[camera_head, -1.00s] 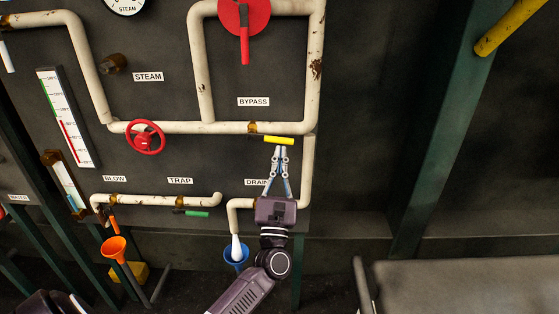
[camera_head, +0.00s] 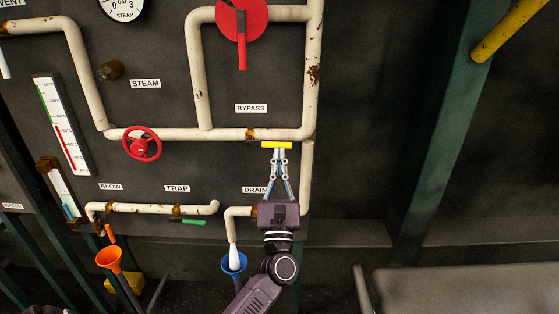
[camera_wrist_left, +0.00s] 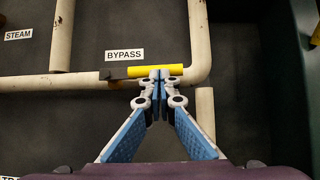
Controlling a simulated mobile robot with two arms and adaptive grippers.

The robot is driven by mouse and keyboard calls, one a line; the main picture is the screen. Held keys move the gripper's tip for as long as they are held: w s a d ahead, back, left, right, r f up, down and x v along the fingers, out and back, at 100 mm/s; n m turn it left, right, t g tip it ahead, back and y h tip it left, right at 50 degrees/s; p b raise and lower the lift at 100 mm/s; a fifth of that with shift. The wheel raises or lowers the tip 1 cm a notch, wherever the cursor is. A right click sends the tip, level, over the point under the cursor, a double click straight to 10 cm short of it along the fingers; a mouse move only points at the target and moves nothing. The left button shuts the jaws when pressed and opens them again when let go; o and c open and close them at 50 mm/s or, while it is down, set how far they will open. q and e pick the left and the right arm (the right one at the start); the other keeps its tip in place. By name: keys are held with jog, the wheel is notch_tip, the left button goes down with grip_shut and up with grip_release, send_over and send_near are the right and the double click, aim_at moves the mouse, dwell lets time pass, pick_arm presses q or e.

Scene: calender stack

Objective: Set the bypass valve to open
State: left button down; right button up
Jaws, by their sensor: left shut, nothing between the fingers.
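The bypass valve has a yellow handle (camera_head: 277,145) on a dark lever, below the BYPASS label (camera_head: 251,108). The lever lies nearly level, along the lower side of the cream pipe (camera_head: 225,134), its yellow end to the right. The handle also shows in the left wrist view (camera_wrist_left: 172,69). My left gripper (camera_head: 278,151) is shut and empty, its fingertips pointing up at the handle from below. In the left wrist view the fingertips (camera_wrist_left: 159,74) overlap the handle's lower edge and seem to touch it. My right gripper is not in view.
A red lever (camera_head: 242,40) on a red disc is above, and a red handwheel (camera_head: 142,143) is to the left. A green lever (camera_head: 194,221) is at lower left. A blue funnel (camera_head: 234,262) stands below my gripper. A green post (camera_head: 437,175) stands at right.

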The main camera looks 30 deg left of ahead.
pick_arm(q)
jog(key=v, duration=1.2)
jog(key=w+d+f+m+g+h, duration=0.1)
jog(key=d+f+m+h, duration=0.25)
jog(key=f+m, duration=0.35)
jog(key=w+d+f+m+h, duration=0.1)
jog(key=d+f+m+h, duration=0.1)
jog(key=f+m+h, duration=0.5)
jog(key=w+d+f+m+g+h, duration=0.1)
jog(key=d+f+m, duration=0.1)
jog(key=f+m, duration=0.5)
jog(key=s+d+f+m+g+h, duration=0.1)
jog(key=s+d+f+m+g, duration=0.15)
jog(key=f, duration=0.75)
jog(key=s+d+f+m+g+h, duration=0.15)
jog(key=s+f+m, duration=0.25)
jog(key=f, duration=0.6)
jog(key=s+f+m+g, duration=0.8)
jog(key=s+f+m, duration=0.2)
jog(key=s+f, duration=0.8)
jog(key=s+a+f+m+g, duration=0.2)
jog(key=s+f+m+g, duration=0.1)
jog(key=s, duration=0.8)
jog(key=s+a+f+m+g, duration=0.2)
jog(key=s+f+m+g, duration=0.1)
jog(key=s, duration=0.8)
notch_tip(320, 180, down, 3)
jog(key=shift+s+r+m+y, duration=0.15)
jog(key=shift+s+m+y, duration=0.2)
jog(key=shift+m, duration=0.5)
